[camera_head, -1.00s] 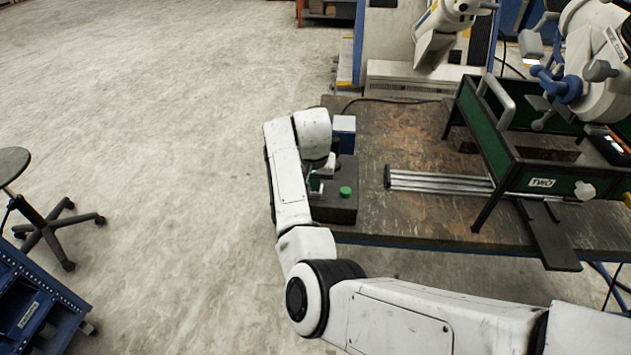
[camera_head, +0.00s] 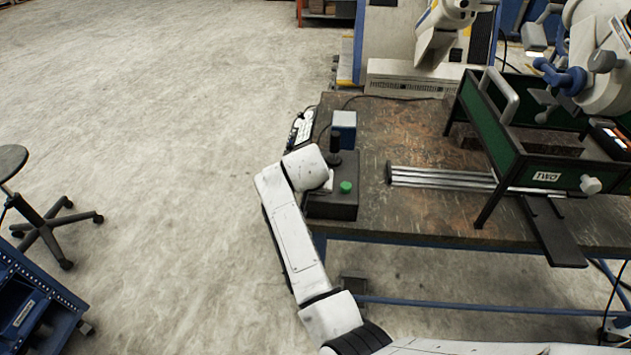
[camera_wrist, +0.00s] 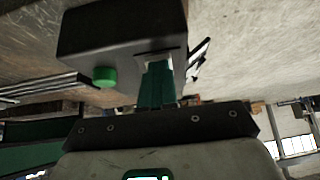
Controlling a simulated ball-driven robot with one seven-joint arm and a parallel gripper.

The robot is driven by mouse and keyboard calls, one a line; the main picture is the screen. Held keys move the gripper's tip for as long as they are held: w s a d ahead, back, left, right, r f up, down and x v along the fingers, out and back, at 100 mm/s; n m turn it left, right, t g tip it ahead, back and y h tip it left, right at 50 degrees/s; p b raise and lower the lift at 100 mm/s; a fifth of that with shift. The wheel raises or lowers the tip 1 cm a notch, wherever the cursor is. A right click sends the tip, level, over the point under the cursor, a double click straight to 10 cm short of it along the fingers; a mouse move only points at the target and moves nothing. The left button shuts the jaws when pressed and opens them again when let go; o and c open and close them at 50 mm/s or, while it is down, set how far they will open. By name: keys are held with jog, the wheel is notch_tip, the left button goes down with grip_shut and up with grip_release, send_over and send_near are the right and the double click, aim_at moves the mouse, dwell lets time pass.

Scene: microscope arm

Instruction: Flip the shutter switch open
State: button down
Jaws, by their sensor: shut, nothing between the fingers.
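A dark control box (camera_head: 333,206) with a green button (camera_head: 346,187) stands at the near left corner of the table. A black upright handle (camera_head: 335,143) stands at its back. In the wrist view the box (camera_wrist: 110,36) appears upside down with the green button (camera_wrist: 104,77) left of my fingers. My gripper (camera_wrist: 158,66) is shut, its dark green fingers together and empty. The fingertips overlap a pale-edged patch on the box; I cannot tell if they touch. I cannot make out the shutter switch. In the head view my wrist hides the fingers and the box's left side.
A blue and white box (camera_head: 344,124) stands behind the control box. A metal rail (camera_head: 440,178) lies to the right, beside a green-sided frame (camera_head: 545,172). The table's (camera_head: 415,135) middle is clear. A stool (camera_head: 12,165) stands far left on open floor.

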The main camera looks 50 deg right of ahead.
jog(key=shift+s+f, duration=0.15)
jog(key=shift+f, duration=0.3)
jog(key=shift+r, duration=0.1)
